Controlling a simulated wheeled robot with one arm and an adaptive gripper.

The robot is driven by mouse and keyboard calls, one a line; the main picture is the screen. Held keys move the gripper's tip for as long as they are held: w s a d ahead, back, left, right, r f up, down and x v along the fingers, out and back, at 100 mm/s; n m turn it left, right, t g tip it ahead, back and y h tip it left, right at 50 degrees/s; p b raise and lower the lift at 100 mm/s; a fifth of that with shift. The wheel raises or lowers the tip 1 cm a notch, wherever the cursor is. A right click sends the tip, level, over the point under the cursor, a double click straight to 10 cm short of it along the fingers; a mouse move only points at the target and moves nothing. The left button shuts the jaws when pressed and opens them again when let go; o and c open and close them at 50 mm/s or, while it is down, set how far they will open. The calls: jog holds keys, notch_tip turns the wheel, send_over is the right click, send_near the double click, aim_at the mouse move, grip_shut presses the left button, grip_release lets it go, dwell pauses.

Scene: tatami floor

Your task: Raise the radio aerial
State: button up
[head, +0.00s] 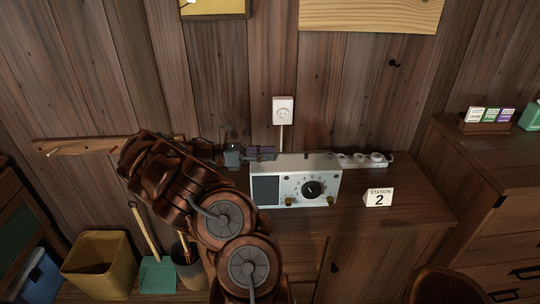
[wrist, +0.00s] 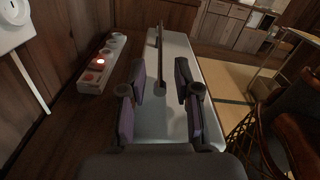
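The radio (head: 322,187) is a pale box with a dark speaker panel and a black dial, standing on the wooden cabinet. In the wrist view its light top (wrist: 188,65) stretches away beneath my gripper. The aerial (wrist: 160,55) is a thin dark rod that appears to lie along the radio's top, with a small knob at its near end. My gripper (wrist: 160,92) is open, its two dark fingers apart on either side of the aerial's near end, with gaps on both sides.
A white strip with round sockets (wrist: 93,75) and a red light lies behind the radio. A wall outlet (head: 283,110) is above. Bins (head: 98,265) stand at lower left.

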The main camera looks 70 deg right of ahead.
jog(key=shift+s, duration=0.15)
jog(key=shift+c, duration=0.6)
grip_shut()
jog(key=shift+d, duration=0.1)
